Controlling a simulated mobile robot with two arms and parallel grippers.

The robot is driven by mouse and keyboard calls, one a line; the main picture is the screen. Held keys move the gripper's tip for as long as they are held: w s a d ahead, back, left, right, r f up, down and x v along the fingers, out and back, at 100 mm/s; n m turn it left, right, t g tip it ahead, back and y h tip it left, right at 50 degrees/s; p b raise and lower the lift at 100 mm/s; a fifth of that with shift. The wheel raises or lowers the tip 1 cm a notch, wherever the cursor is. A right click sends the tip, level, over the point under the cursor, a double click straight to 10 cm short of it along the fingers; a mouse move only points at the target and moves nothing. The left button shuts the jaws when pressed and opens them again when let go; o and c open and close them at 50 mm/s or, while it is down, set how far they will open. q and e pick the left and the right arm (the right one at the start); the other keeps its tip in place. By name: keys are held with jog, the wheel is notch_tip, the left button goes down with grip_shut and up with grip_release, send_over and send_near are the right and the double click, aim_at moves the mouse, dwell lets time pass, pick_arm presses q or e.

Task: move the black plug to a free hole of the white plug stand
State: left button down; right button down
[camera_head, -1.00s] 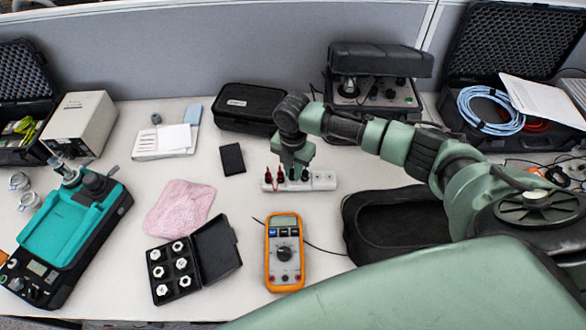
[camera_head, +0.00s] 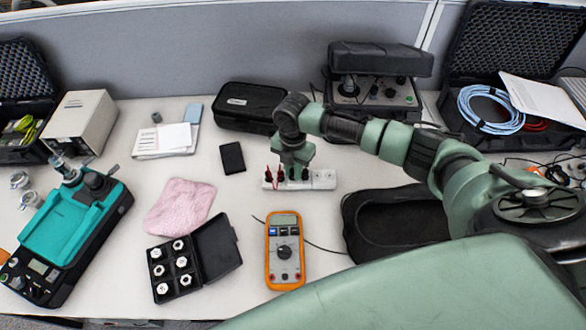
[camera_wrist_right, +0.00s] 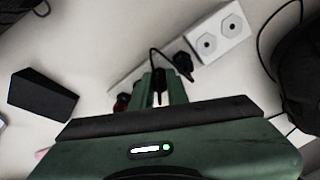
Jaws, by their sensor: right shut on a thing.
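The white plug stand (camera_head: 325,179) is a narrow strip on the table below my right gripper. Its right end shows two free holes in the right wrist view (camera_wrist_right: 219,35). Red plugs (camera_head: 270,175) stand at its left end. My right gripper (camera_head: 293,171) points down over the middle of the stand, shut on a black plug (camera_wrist_right: 159,88), largely hidden between the fingers. Another black plug (camera_wrist_right: 184,65) stands just right of the fingers, beside the free holes. I cannot tell whether the held plug is still seated. My left gripper is not in view.
An orange multimeter (camera_head: 285,260) lies in front of the stand, its dark cable running nearby. A small black box (camera_head: 232,158) lies to the left. A black case (camera_head: 250,106) is behind, and an open black pouch (camera_head: 395,225) is at right.

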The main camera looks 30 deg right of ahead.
jog(key=shift+f, duration=0.1)
dwell(0.4)
jog(key=c, duration=1.3)
grip_release()
jog(key=shift+r+p, duration=2.55)
jog(key=shift+p, duration=0.05)
